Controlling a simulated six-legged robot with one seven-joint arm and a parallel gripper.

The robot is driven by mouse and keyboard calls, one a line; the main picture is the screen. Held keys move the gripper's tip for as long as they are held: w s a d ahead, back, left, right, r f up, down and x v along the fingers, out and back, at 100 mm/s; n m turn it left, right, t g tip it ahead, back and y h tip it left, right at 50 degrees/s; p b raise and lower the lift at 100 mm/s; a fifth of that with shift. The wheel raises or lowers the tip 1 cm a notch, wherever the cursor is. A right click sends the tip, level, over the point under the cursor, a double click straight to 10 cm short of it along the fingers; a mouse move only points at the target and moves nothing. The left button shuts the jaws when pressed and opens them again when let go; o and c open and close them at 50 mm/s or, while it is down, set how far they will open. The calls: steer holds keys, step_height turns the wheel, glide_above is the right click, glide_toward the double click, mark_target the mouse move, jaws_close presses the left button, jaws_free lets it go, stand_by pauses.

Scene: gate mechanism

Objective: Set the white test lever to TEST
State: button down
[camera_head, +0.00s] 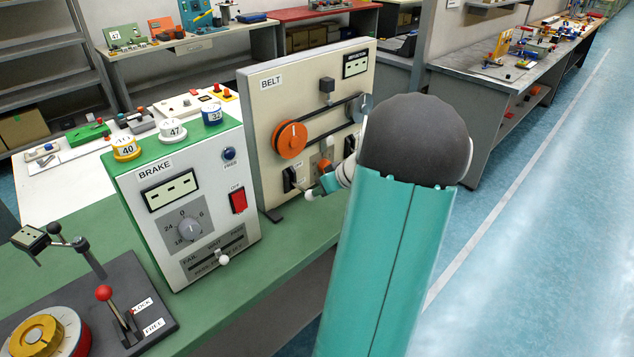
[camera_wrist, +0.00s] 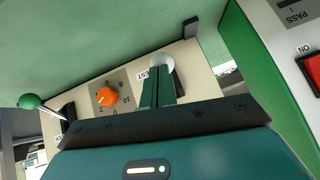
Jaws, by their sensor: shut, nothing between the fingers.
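The white test lever shows as a white ball knob (camera_wrist: 161,61) at my fingertips in the wrist view. A partly hidden label ending in "EST" lies beside it on the BELT panel. In the head view the knob (camera_head: 309,196) stands out low on the front of the BELT panel (camera_head: 262,110). My gripper (camera_wrist: 160,72) is shut and empty, its fingers close against or just in front of the knob; contact cannot be told. In the head view my gripper (camera_head: 322,187) is partly hidden by my arm. The lever's shaft and exact setting are hidden.
An orange dial (camera_wrist: 107,97) and a green-knobbed lever (camera_wrist: 30,101) are beside my fingers. The BRAKE box (camera_head: 180,190), with its red switch (camera_head: 238,200) and white slider knob (camera_head: 223,260), stands left of the BELT panel. A red-knobbed lever (camera_head: 104,293) is at lower left.

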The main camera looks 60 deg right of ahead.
step_height(320, 180, down, 4)
steer(key=shift+s+r, duration=0.1)
steer(key=shift+r, duration=0.1)
steer(key=shift+f, duration=1.2)
